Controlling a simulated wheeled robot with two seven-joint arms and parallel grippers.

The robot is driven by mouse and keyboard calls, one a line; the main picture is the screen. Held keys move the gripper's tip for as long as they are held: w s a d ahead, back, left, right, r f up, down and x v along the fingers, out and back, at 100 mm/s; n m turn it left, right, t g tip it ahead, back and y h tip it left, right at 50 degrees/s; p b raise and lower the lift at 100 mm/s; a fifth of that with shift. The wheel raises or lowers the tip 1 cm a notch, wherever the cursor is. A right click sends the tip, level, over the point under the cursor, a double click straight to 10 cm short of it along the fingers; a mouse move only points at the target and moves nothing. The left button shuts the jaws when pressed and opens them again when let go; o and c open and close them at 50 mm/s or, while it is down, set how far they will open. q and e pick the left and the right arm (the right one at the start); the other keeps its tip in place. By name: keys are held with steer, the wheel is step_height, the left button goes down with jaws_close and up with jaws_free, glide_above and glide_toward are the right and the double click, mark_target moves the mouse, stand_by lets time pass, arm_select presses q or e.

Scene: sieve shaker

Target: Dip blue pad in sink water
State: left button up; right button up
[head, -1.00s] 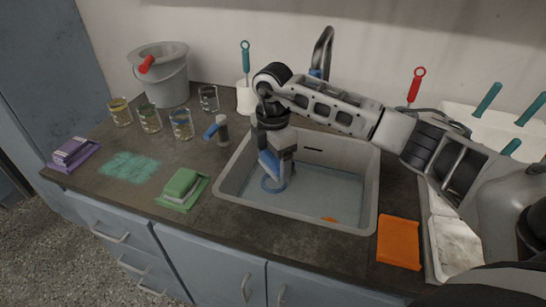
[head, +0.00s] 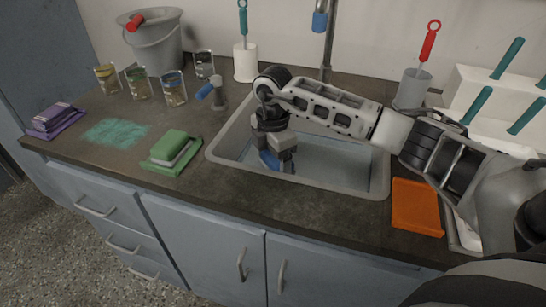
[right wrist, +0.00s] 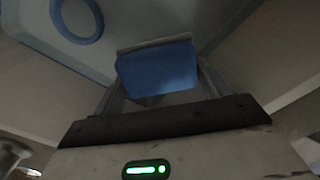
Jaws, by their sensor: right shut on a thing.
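The blue pad (head: 269,160) is in my right gripper (head: 276,158), which is inside the sink (head: 300,182) near its left end. In the right wrist view the blue pad (right wrist: 157,68) sits between the fingers of the right gripper (right wrist: 157,92), which is shut on it. The sink water (head: 345,160) shows to the right of the gripper. The sink's front rim hides the pad's low end, so I cannot tell whether it touches the water. My left gripper is not in view.
A blue ring (right wrist: 77,18) shows below in the wrist view. A green pad (head: 170,148), a teal patch (head: 115,132), purple pads (head: 54,117) and jars (head: 174,88) are left of the sink. An orange mat (head: 416,207) lies right. The tap (head: 325,45) rises behind.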

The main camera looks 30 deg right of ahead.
step_height(320, 180, down, 6)
steer(key=b, duration=0.3)
steer(key=shift+f, duration=0.15)
steer(key=shift+f+b, duration=0.3)
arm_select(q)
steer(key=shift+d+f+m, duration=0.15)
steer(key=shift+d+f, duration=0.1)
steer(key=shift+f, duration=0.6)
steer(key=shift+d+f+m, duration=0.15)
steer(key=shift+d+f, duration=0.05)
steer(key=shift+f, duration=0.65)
arm_select(e)
steer(key=shift+f, duration=0.4)
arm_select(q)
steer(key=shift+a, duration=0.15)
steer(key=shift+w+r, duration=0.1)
arm_select(e)
steer(key=shift+r, duration=0.15)
